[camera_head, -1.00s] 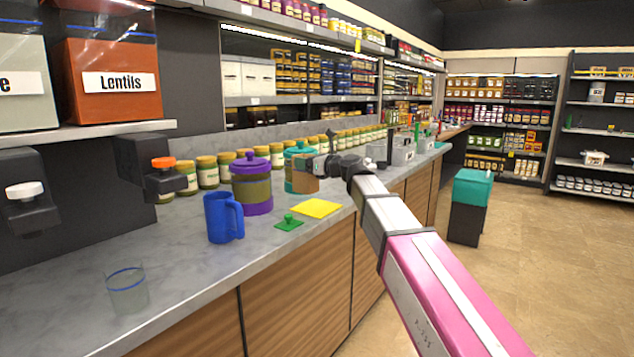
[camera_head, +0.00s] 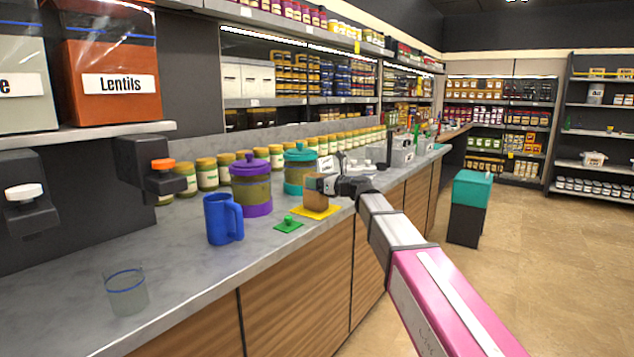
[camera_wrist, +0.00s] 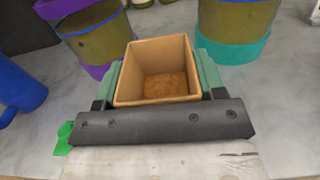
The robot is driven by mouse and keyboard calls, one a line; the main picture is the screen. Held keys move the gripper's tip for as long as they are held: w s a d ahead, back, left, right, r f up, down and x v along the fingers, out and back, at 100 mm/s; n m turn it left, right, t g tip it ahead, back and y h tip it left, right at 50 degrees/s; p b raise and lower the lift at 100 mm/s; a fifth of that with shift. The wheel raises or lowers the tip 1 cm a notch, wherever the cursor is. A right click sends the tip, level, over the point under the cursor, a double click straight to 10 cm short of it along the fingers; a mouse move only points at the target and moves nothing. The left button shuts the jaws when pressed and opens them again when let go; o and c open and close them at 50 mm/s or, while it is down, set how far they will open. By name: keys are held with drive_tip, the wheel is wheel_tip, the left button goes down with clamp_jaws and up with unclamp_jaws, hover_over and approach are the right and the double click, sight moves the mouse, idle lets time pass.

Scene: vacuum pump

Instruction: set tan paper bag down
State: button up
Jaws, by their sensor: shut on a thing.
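The tan paper bag (camera_head: 316,199) is open-topped and upright, with some brown contents at its bottom in the wrist view (camera_wrist: 160,75). My gripper (camera_head: 324,184) is shut on the bag, with a green-grey finger against each side. The bag is over the yellow square mat (camera_head: 318,212) on the grey counter. Its base is at or very near the mat; I cannot tell whether it touches. The bag hides part of the mat.
A purple-lidded canister (camera_head: 251,185) and a teal-lidded canister (camera_head: 299,168) stand behind and left. A green knobbed piece (camera_head: 288,225) lies just left of the mat. A blue mug (camera_head: 222,218) and a clear glass (camera_head: 127,292) stand farther left on the counter (camera_head: 190,265).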

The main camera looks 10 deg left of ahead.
drive_tip(key=shift+f, duration=0.1)
drive_tip(key=o, duration=1)
drive_tip(key=v, duration=1.2)
drive_tip(key=s+d+f+n+g+h, duration=0.1)
drive_tip(key=s+d+f+n+h, duration=0.35)
drive_tip(key=f, duration=0.75)
drive_tip(key=s+d+f+n+g+h, duration=0.1)
drive_tip(key=d+f+n+g+h, duration=0.15)
drive_tip(key=d+f+n, duration=0.75)
drive_tip(key=s+d+f+n+g+h, duration=0.1)
drive_tip(key=s+d+f+n+h, duration=0.1)
drive_tip(key=d+f, duration=0.4)
drive_tip(key=s+d+f+n+g+h, duration=0.1)
drive_tip(key=s+d+f+n+h, duration=0.2)
drive_tip(key=s+d+f, duration=0.3)
drive_tip(key=s+d+f+n+g+h, duration=0.1)
drive_tip(key=s+d+f+n+h, duration=0.2)
drive_tip(key=s+d+f, duration=0.3)
drive_tip(key=shift+s+d+f+g+h, duration=0.15)
drive_tip(key=shift+f+h, duration=0.25)
drive_tip(key=shift+f, duration=0.55)
drive_tip(key=shift+s+d+f+g+h, duration=0.15)
drive_tip(key=shift+f+h, duration=0.25)
drive_tip(key=shift+f, duration=0.55)
